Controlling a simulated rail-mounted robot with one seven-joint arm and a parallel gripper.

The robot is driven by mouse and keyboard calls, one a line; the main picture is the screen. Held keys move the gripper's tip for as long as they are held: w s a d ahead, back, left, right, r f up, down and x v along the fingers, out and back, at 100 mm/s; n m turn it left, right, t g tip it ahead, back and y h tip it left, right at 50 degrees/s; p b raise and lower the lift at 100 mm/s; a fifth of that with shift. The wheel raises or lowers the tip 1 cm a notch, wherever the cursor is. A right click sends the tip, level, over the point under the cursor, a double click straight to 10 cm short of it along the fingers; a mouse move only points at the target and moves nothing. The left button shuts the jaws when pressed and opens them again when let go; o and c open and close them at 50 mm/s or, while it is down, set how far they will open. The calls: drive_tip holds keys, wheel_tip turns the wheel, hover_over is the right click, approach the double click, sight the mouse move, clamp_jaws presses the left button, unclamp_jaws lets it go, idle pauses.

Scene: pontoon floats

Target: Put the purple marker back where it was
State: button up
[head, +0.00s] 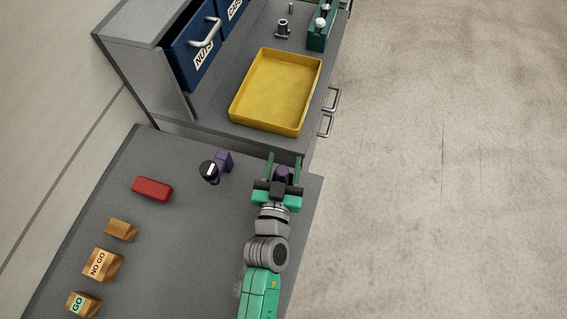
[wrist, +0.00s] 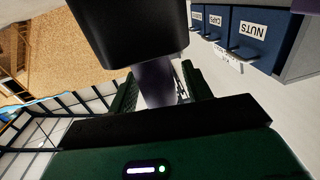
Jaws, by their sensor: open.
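A purple thing (head: 283,173), probably the purple marker, stands between the fingers of my gripper (head: 284,165) near the right edge of the grey table. In the wrist view its purple shaft (wrist: 154,82) shows between the green fingers, with a large dark block-like part (wrist: 125,30) at the near end. My gripper (wrist: 165,90) is open around the shaft. I cannot tell whether either finger touches it. A second purple piece (head: 225,160) stands to the left, beside a black round-topped part (head: 209,171) with a white stripe.
A red block (head: 152,189), a plain wooden block (head: 121,230) and blocks marked NO GO (head: 102,265) and GO (head: 83,304) lie along the left. A yellow tray (head: 245,118), blue drawers (head: 192,50) and a green rack (head: 318,38) are at the back. The table's middle is clear.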

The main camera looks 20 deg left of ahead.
drive_tip(key=shift+r, duration=0.15)
drive_tip(key=v, duration=1.2)
drive_tip(key=w+d+r+m+t+h, duration=0.1)
drive_tip(key=w+d+r, duration=0.15)
drive_tip(key=r, duration=0.65)
drive_tip(key=w+d+r+m+t+h, duration=0.15)
drive_tip(key=w+r, duration=0.25)
drive_tip(key=r, duration=0.4)
drive_tip(key=w+d+r+m+t+h, duration=0.1)
drive_tip(key=w+d+r+t+h, duration=0.2)
drive_tip(key=r, duration=0.6)
drive_tip(key=s+d+r+t, duration=0.1)
drive_tip(key=s+d+r, duration=0.1)
drive_tip(key=r, duration=1.1)
drive_tip(key=s+d+r+t+y, duration=0.1)
drive_tip(key=s+r, duration=0.3)
drive_tip(key=r, duration=0.9)
drive_tip(key=shift+d+n, duration=0.35)
drive_tip(key=shift+d, duration=0.35)
